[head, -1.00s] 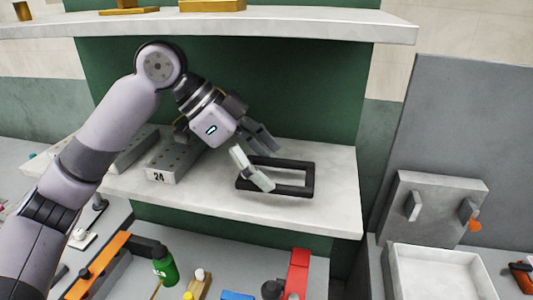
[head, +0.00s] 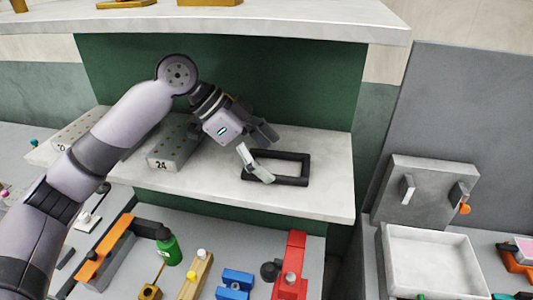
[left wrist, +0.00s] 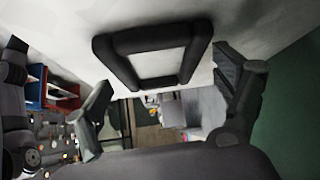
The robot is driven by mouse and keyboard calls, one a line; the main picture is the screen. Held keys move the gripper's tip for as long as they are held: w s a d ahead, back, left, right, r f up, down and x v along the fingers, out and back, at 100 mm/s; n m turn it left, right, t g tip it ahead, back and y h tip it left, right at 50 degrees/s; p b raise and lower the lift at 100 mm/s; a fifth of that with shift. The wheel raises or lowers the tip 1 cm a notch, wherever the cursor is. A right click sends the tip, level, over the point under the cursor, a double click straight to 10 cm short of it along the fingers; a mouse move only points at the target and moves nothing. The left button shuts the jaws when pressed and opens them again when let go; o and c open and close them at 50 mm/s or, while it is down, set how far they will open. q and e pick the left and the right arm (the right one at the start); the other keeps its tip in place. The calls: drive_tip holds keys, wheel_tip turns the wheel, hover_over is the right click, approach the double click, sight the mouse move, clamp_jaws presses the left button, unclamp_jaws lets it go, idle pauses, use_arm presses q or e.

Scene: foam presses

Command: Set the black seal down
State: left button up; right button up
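The black seal (head: 278,183) is a dark rectangular ring. In the head view it appears to lie flat on the pale middle shelf (head: 325,200), toward its right part. My left gripper (head: 270,158) is at the left end of the seal with its two fingers spread apart. In the left wrist view the seal (left wrist: 150,40) shows whole beyond the fingertips, and the open gripper (left wrist: 165,70) has a finger on either side. One fingertip overlaps the seal's left end in the head view; I cannot tell whether it touches. My right gripper is not in view.
Perforated grey blocks (head: 172,150), one marked 24, stand left of the gripper on the same shelf. An upper shelf (head: 300,22) overhangs behind. Below are a green bottle (head: 168,248), blue block (head: 235,283) and red part (head: 292,265). A white tray (head: 435,262) is at right.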

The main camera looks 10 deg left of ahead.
use_arm(q)
drive_tip(key=shift+o, duration=0.9)
drive_tip(key=shift+a+r, duration=0.1)
drive_tip(key=shift+a+r+b, duration=0.25)
drive_tip(key=shift+b, duration=0.05)
drive_tip(key=b+v, duration=0.1)
drive_tip(key=v, duration=0.2)
drive_tip(key=shift+a+b, duration=0.1)
drive_tip(key=shift+b, duration=0.2)
drive_tip(key=a+b, duration=0.1)
drive_tip(key=a, duration=0.2)
drive_tip(key=s+a+b, duration=0.1)
drive_tip(key=a+b, duration=0.1)
drive_tip(key=a, duration=0.2)
drive_tip(key=s+a+b, duration=0.1)
drive_tip(key=a, duration=0.2)
drive_tip(key=shift+s+a+r+b, duration=0.1)
drive_tip(key=shift+a+r+b, duration=0.15)
drive_tip(key=shift+a+b, duration=0.15)
drive_tip(key=shift+s+a+r, duration=0.15)
drive_tip(key=shift+a, duration=0.6)
